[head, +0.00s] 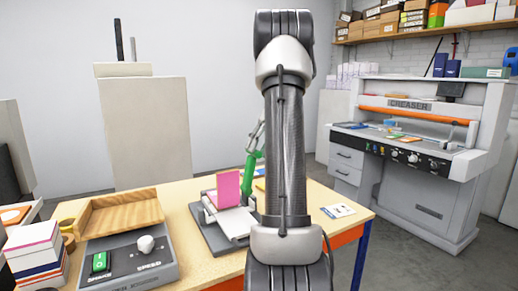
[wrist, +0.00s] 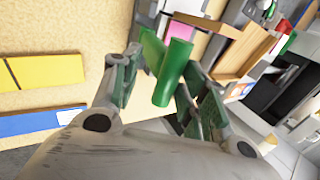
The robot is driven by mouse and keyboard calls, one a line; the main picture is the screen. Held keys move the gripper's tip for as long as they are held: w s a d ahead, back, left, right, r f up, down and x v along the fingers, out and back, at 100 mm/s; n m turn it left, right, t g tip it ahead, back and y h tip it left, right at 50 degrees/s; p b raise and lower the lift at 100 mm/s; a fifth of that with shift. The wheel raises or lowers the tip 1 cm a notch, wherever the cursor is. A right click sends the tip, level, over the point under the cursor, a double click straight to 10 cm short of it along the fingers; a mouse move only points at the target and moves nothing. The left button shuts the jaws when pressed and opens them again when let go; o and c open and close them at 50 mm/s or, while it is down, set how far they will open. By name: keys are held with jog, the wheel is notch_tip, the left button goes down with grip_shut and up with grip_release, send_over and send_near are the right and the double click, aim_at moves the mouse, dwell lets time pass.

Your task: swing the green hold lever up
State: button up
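The green hold lever (head: 249,172) rises from a small grey device (head: 215,238) on the table, just left of my arm in the head view. My arm hides part of this area. In the wrist view the lever's green round grip (wrist: 174,72) is between the two fingers of my gripper (wrist: 160,64). The fingers are spread, with green pads on their inner faces. A gap shows between the left finger and the grip; I cannot tell whether the right finger touches it. A pink panel (head: 228,189) stands upright on the device.
A grey switch box (head: 130,258) and a wooden tray (head: 122,212) are on the table's left. A stack of boxes (head: 36,250) stands beside them. A card (head: 338,211) lies at the right. The creaser machine (head: 420,150) stands at the back right.

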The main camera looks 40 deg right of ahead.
jog(key=v, duration=1.2)
jog(key=shift+w+a, duration=0.1)
jog(key=shift+a, duration=0.1)
jog(key=s+a+h, duration=0.3)
jog(key=a, duration=1.5)
jog(key=s+a+f+n+t+h, duration=0.2)
jog(key=s+a+f+n+h, duration=0.1)
jog(key=s+a+f, duration=0.8)
jog(key=shift+s+a+f+t, duration=0.35)
jog(key=shift+s+a, duration=0.4)
jog(key=shift+s, duration=0.4)
